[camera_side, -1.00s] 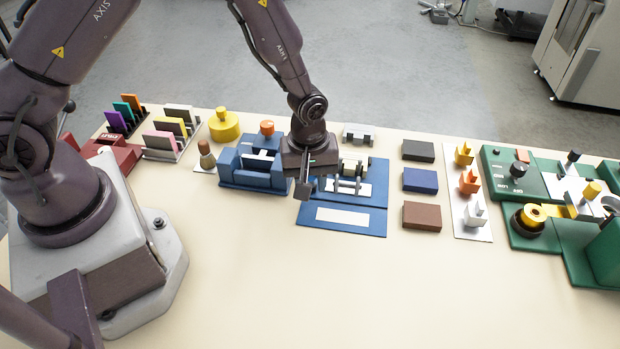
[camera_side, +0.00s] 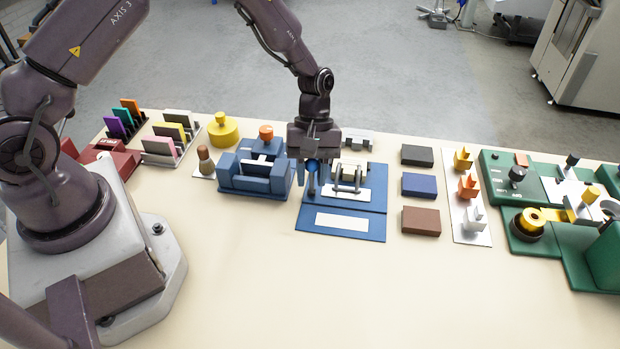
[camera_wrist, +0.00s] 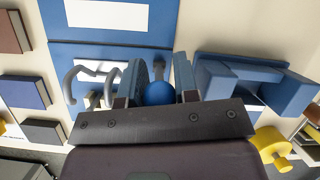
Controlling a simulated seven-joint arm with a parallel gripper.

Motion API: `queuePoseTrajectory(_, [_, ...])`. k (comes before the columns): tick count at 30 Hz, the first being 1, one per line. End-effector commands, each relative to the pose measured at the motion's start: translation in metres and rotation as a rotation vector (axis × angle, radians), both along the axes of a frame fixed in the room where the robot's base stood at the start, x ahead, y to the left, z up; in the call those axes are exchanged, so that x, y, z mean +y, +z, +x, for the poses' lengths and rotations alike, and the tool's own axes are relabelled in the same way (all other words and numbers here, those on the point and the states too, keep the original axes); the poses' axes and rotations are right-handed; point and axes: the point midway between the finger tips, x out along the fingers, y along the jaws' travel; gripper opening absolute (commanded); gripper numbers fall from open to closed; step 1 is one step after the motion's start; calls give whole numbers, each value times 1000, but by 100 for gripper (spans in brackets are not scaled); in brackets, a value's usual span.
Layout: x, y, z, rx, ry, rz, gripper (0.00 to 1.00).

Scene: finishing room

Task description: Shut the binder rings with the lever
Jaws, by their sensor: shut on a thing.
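The blue binder (camera_side: 375,226) lies open and flat on the table, with a white label panel on its near cover. Its grey metal rings (camera_side: 357,180) stand beside my gripper; in the wrist view the curved rings (camera_wrist: 72,84) are left of the fingers. I cannot tell if their tips meet. My gripper (camera_side: 312,178) points down at the left end of the ring mechanism. It is shut on the blue ball knob of the lever (camera_wrist: 159,93), which shows between the two fingers. The lever's stem is mostly hidden.
A blue hole-punch-like block (camera_side: 255,178) with an orange knob stands close left of my gripper. Grey, blue and brown blocks (camera_side: 421,220) lie to the right. A grey metal piece (camera_side: 357,138) lies behind the binder. The table in front is clear.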

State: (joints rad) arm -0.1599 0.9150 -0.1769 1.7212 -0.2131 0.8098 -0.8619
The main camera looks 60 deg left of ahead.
Motion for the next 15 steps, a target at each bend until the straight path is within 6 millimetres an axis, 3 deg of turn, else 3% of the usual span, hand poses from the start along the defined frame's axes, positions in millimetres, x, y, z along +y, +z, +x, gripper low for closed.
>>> queuePoseTrajectory(15, [16,-1,17,265,0,-269,0])
